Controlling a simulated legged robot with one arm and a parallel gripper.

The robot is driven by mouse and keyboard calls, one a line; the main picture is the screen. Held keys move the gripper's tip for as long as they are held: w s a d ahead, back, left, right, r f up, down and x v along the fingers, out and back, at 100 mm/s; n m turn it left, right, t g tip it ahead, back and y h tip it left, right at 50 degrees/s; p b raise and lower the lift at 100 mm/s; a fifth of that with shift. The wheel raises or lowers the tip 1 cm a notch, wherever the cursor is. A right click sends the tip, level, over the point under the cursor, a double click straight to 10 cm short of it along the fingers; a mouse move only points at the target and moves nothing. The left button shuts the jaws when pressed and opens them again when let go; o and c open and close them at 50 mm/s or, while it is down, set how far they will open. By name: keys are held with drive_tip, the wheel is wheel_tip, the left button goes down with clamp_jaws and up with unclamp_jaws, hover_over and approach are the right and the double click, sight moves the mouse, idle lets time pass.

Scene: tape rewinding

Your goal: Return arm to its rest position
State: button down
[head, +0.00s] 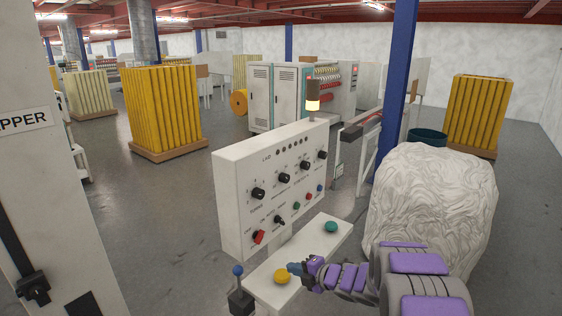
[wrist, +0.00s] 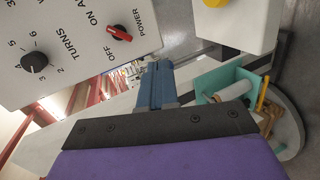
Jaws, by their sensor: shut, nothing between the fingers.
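My arm, grey and purple, reaches in from the lower right of the head view. My gripper (head: 294,268) is shut and empty, its blue fingertips just above or beside the yellow button (head: 282,277); contact cannot be told. In the wrist view my blue gripper (wrist: 158,68) points away from the camera, with the yellow button (wrist: 214,2) at the top edge. The white control panel (head: 232,190) has black knobs and a red power switch (head: 258,237), which also shows in the wrist view (wrist: 119,33).
A green button (head: 331,226) sits on the same white ledge (head: 312,243). A lever with a blue ball (head: 238,271) stands at its left. A large white wrapped bulk (head: 432,205) is close on the right. A white cabinet (head: 55,170) stands at left. Open floor lies beyond.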

drive_tip(key=s+d+r+m+t+h, duration=0.1)
drive_tip(key=d+r+m+h, duration=0.35)
drive_tip(key=d, duration=0.35)
drive_tip(key=s+d+r+m+t+h, duration=0.1)
drive_tip(key=d+r+m+h, duration=0.35)
drive_tip(key=d+m, duration=0.2)
drive_tip(key=s+d+r+m+g+h, duration=0.2)
drive_tip(key=s+d+m+h, duration=0.1)
drive_tip(key=s+d, duration=0.25)
drive_tip(key=s+a+m+g, duration=0.3)
drive_tip(key=s+m, duration=0.1)
drive_tip(key=s, duration=1)
drive_tip(key=s+a+m+g+y, duration=0.1)
drive_tip(key=s+a+m+g, duration=0.2)
drive_tip(key=s, duration=1.2)
drive_tip(key=s+a+m+g, duration=0.3)
drive_tip(key=s+m, duration=0.3)
drive_tip(key=s, duration=0.8)
drive_tip(key=shift+s+r+g+y, duration=0.3)
drive_tip(key=shift+s+g, duration=0.1)
drive_tip(key=shift+g, duration=0.5)
